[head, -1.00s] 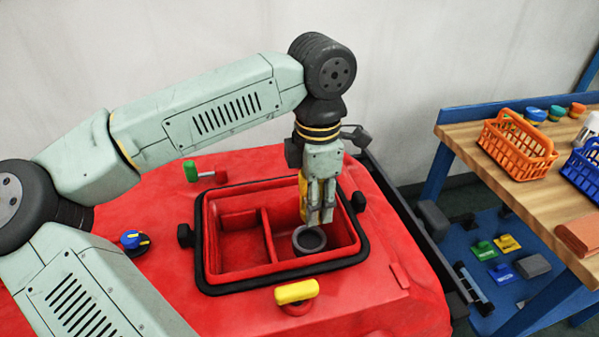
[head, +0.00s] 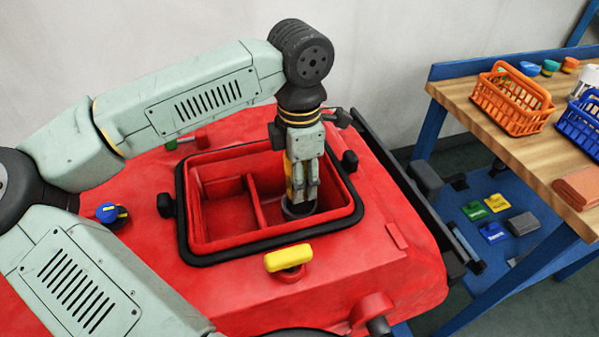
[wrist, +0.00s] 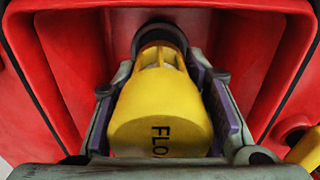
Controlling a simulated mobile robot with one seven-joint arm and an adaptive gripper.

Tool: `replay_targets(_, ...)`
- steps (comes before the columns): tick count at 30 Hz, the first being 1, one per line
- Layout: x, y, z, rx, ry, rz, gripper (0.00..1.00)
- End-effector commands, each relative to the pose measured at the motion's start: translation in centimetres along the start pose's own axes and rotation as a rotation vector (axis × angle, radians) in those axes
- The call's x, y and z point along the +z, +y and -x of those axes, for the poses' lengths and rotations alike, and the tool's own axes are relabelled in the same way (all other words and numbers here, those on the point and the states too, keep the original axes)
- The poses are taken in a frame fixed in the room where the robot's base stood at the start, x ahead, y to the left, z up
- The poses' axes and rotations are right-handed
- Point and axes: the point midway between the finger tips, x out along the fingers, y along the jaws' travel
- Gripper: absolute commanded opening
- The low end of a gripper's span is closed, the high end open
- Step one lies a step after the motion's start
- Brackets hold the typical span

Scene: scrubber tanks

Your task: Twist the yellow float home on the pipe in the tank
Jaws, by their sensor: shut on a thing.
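The yellow float (wrist: 160,110), with black lettering on its side, is between the fingers of my gripper (head: 301,197) inside the red tank (head: 213,243). In the head view only a thin yellow strip of the float (head: 288,176) shows beside the fingers. The dark round pipe (head: 290,212) stands in the tank's right compartment, and my fingertips are right at its mouth. In the wrist view the float's narrower ribbed end points at the dark pipe ring (wrist: 160,34) and looks lined up with it. How far it is seated is hidden.
A divider (head: 256,203) splits the tank opening, which has a black rim. A yellow-handled knob (head: 288,259) sits in front of the opening and a blue knob (head: 112,214) to its left. A bench with an orange basket (head: 512,98) stands at the right.

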Motion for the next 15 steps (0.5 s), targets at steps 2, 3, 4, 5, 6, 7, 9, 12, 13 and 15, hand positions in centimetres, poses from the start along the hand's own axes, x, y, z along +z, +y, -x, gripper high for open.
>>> replay_targets(2, 0.00, 0.00, 0.00, 0.000, 0.000, 0.000, 0.11)
replay_targets(3, 0.00, 0.00, 0.01, 0.000, 0.000, 0.000, 0.11)
replay_targets(4, 0.00, 0.00, 0.02, 0.000, 0.000, 0.000, 0.11)
replay_targets(5, 0.00, 0.00, 0.02, 0.000, 0.000, 0.000, 0.11)
replay_targets(6, 0.00, 0.00, 0.02, 0.000, 0.000, 0.000, 0.11)
replay_targets(7, 0.00, 0.00, 0.02, 0.000, 0.000, 0.000, 0.11)
replay_targets(9, 0.00, -0.01, 0.02, 0.000, 0.000, 0.000, 0.11)
replay_targets(12, -0.03, 0.01, -0.17, 0.001, 0.001, 0.033, 0.11)
replay_targets(13, -0.03, 0.01, -0.25, 0.001, 0.002, 0.060, 0.11)
replay_targets(15, -0.05, 0.02, -0.34, 0.002, 0.002, 0.132, 0.11)
